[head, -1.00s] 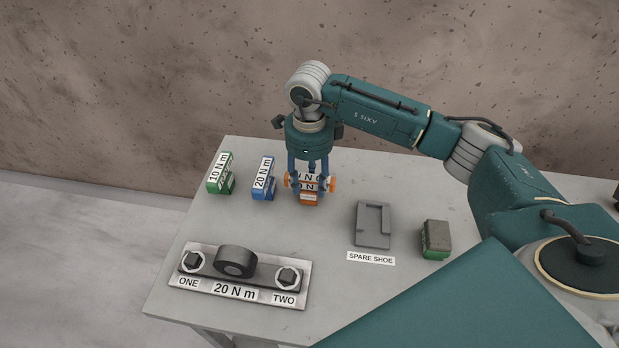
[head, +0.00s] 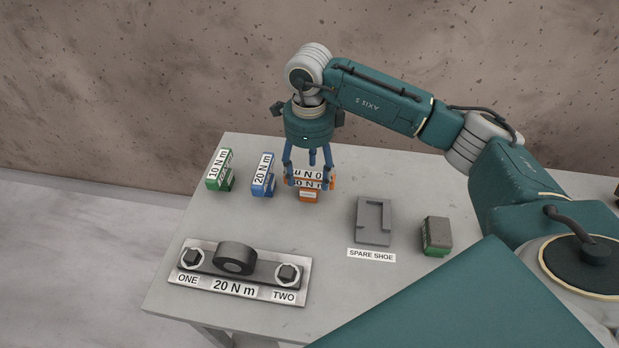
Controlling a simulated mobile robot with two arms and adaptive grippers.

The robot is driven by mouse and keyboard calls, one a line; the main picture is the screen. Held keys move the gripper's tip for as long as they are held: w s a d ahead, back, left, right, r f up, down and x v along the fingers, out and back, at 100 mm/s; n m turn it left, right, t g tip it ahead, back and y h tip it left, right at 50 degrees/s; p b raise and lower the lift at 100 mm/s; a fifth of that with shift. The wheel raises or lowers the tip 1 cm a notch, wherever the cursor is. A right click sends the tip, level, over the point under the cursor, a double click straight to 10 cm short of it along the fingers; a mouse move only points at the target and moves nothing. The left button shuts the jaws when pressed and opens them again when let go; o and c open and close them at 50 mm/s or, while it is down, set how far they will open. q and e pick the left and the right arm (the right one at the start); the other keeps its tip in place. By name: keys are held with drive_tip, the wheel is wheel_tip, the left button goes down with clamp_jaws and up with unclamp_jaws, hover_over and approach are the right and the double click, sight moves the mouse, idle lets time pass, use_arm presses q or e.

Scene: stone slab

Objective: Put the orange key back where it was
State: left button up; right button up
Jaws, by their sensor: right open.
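The orange key (head: 309,195) stands on the table at the back, to the right of the blue key. Its labels are partly hidden by fingers. My right gripper (head: 309,182) is directly above and around it from overhead, with its blue fingers spread open on either side. The blue key (head: 262,178), labelled 20 N m, and the green key (head: 220,172), labelled 10 N m, stand in a row to its left. My left gripper is not in view.
A plate (head: 240,288) with two bolts, marked ONE and TWO, lies at the front left. A grey spare shoe (head: 373,222) and a grey-and-green block (head: 436,236) are at the right. Table (head: 320,265) is bare in the middle.

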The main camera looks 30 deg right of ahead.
wheel_tip(320, 180, up, 10)
drive_tip(key=b, duration=0.2)
drive_tip(key=shift+f, duration=0.15)
idle(0.4)
